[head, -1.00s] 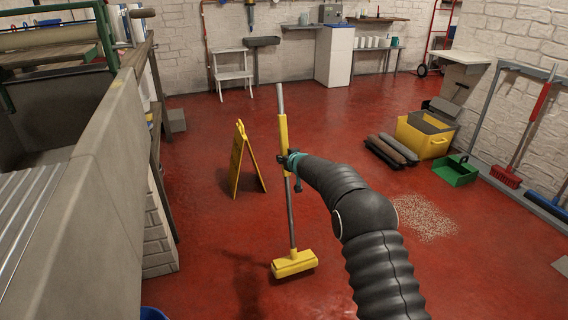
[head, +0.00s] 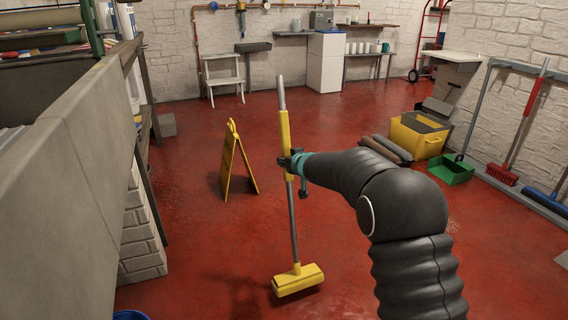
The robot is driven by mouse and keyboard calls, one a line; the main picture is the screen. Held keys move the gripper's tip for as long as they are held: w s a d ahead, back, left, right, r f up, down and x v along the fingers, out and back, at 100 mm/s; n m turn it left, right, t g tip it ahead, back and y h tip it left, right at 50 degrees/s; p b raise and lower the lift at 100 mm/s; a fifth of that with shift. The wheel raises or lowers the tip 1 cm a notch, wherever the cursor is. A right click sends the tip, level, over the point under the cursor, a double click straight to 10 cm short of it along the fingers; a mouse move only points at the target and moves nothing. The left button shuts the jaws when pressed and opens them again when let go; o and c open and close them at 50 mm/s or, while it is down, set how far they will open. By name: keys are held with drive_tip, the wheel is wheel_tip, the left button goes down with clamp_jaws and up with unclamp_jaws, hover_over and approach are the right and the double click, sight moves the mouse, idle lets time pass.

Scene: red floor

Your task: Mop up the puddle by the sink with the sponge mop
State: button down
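The sponge mop stands nearly upright in front of me, with a grey pole, a yellow grip sleeve (head: 285,132) and a yellow block head (head: 298,281) low in the picture, at or close to the floor. My gripper (head: 292,163) is closed around the pole just below the sleeve. Its fingers are small and partly hidden by the pole. A dark basin (head: 253,47) on the back wall looks like the sink. The red floor (head: 330,130) is glossy, and I cannot pick out a clear puddle edge.
A yellow folding floor sign (head: 237,160) stands left of the mop. A grey walled bench (head: 75,180) runs along the left. A white step stool (head: 222,75) stands by the basin. A yellow bucket (head: 418,138), dark rolls (head: 386,150) and a green tray (head: 450,170) lie right. The middle floor is clear.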

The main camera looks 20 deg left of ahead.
sight(287, 138)
drive_tip(key=shift+s+d+r, duration=0.2)
drive_tip(key=shift+s+d, duration=0.2)
wheel_tip(287, 138, up, 8)
drive_tip(key=p, duration=0.9)
drive_tip(key=shift+f, duration=0.1)
idle(0.6)
